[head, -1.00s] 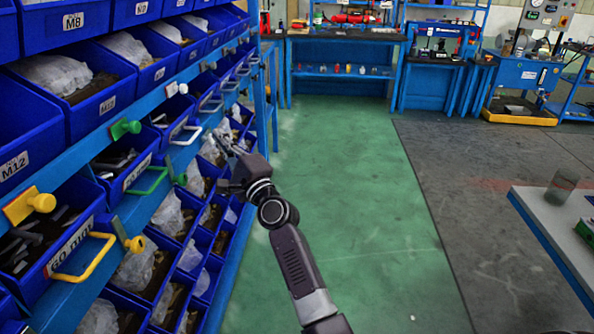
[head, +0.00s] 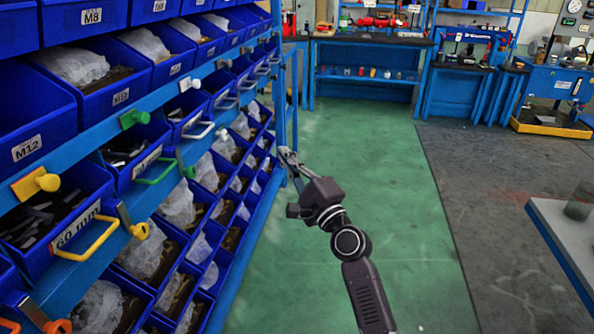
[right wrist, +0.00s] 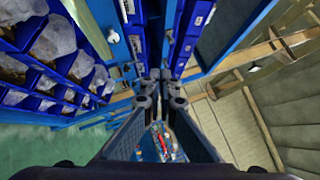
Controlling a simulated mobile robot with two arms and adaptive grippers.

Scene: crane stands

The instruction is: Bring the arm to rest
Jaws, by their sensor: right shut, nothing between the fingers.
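My right arm comes up from the bottom of the head view. Its right gripper (head: 290,163) is dark and points away toward the far end of the bin rack. In the right wrist view the gripper's two fingers (right wrist: 160,84) meet at the tips with nothing between them. The gripper hangs in the air over the green floor, just right of the rack's blue upright as seen in the head view. My left gripper does not show in either view.
A rack of blue bins (head: 160,200) with coloured handles fills the left side. Blue workbenches (head: 365,80) stand at the back. A table (head: 570,225) with a grey jar (head: 580,203) is at the right edge. The green floor (head: 390,180) between is clear.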

